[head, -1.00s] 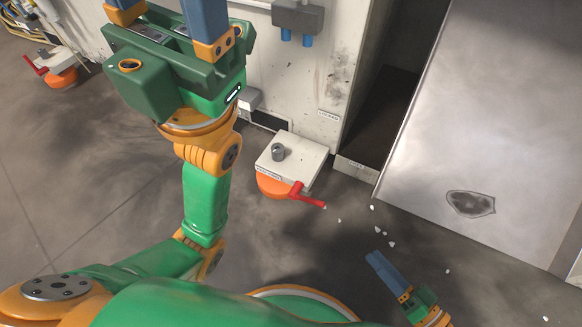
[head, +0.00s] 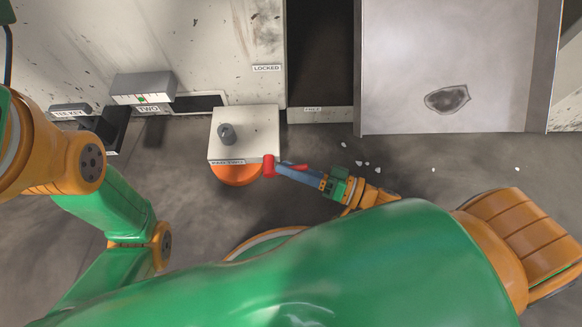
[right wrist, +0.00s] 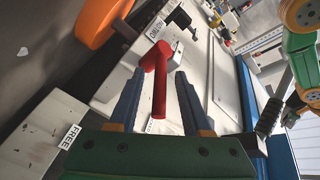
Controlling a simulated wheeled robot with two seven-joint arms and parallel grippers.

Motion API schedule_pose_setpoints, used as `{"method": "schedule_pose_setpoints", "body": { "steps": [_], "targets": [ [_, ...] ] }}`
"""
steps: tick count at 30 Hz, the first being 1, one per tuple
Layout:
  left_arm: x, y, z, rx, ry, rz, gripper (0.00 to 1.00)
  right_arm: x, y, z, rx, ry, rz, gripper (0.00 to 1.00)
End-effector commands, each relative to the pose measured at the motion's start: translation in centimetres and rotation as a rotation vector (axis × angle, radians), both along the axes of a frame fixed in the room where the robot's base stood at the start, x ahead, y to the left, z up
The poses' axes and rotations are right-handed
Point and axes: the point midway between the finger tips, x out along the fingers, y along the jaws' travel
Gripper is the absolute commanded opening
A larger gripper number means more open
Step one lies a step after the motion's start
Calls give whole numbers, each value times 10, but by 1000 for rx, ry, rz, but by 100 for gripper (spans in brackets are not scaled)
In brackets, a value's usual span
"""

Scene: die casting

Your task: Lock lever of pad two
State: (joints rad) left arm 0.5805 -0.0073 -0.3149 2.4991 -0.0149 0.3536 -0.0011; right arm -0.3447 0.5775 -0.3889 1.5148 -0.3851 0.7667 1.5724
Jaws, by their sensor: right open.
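Pad two (head: 255,122) is a white block with a grey knob on top and an orange foot (head: 237,175) below it. Its red lever (head: 269,165) sits at the block's front right corner, with its handle pointing right. My right gripper (head: 279,170) reaches in from the right with its blue fingers at the lever. In the right wrist view, the open right gripper (right wrist: 157,88) has one finger on each side of the red lever's handle (right wrist: 159,90), with gaps visible on both sides. My left gripper is out of view; only its arm shows at the left.
A LOCKED label (head: 267,68) is on the wall behind the pad, and a FREE label (head: 312,109) is further right. A grey box (head: 143,88) marked TWO stands at left. A metal panel (head: 400,55) is at right. Small white chips lie on the floor.

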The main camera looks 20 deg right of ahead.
Motion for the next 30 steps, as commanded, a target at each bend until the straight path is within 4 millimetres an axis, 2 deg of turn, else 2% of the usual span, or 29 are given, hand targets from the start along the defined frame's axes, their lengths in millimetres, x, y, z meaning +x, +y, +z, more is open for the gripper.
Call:
{"method": "schedule_pose_setpoints", "body": {
  "steps": [3, 4, 9, 30],
  "targets": [
    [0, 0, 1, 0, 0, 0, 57, 0, 0, 0, 0, 0, 0, 48],
    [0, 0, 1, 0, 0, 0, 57, 0, 0, 0, 0, 0, 0, 46],
    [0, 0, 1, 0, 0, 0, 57, 0, 0, 0, 0, 0, 0, 0],
    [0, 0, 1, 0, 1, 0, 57, 0, 0, 0, -2, 0, 0, 0]
  ]
}}
